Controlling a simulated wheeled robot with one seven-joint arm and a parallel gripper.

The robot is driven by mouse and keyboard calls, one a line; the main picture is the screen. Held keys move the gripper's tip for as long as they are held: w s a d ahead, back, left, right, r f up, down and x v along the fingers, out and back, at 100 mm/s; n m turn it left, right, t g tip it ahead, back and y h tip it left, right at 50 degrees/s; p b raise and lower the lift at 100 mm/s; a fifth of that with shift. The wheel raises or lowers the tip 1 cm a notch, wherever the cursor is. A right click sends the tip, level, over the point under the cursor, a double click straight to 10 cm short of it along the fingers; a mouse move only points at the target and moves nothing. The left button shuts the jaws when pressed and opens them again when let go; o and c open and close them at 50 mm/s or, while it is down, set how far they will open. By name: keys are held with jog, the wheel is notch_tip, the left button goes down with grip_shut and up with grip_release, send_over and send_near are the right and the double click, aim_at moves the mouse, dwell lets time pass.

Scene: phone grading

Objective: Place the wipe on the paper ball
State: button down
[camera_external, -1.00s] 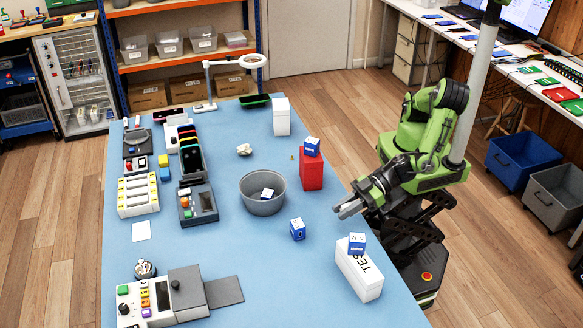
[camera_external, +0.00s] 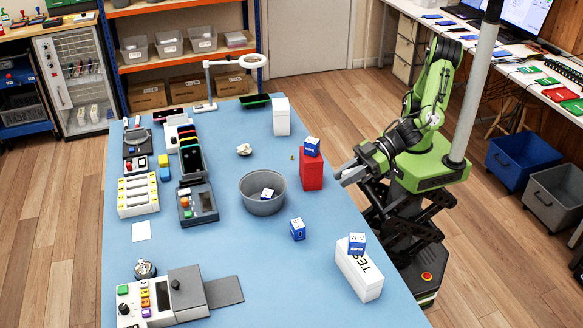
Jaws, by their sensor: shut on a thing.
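The crumpled white paper ball (camera_external: 244,149) lies on the blue table, above the grey bowl in the picture. My gripper (camera_external: 343,180) is over the table's right edge, to the right of the red box and well apart from the paper ball. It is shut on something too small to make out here. A flat white square (camera_external: 141,231) lies on the left of the table; I cannot tell whether it is the wipe. No other thing can be clearly made out as the wipe.
A red box (camera_external: 312,172) with a blue-and-white cube on top stands between my gripper and the paper ball. The grey bowl (camera_external: 263,205) holds another cube. A white lettered box (camera_external: 359,275) stands at the front right. A tall white box (camera_external: 281,117) stands behind.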

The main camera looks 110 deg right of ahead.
jog(key=w+d+f+p, duration=0.3)
jog(key=w+d, duration=0.5)
jog(key=w, duration=0.1)
notch_tip(320, 180, up, 3)
jog(key=m+h+p, duration=0.1)
jog(key=h+p, duration=0.1)
jog(key=p, duration=0.5)
send_over(244, 149)
jog(key=w+d, duration=0.2)
jog(key=f, duration=1.5)
jog(key=shift+s+a, duration=0.1)
jog(key=shift+s, duration=0.1)
jog(key=shift+f+b, duration=0.2)
jog(key=shift+b, duration=0.2)
jog(key=c, duration=1)
grip_release()
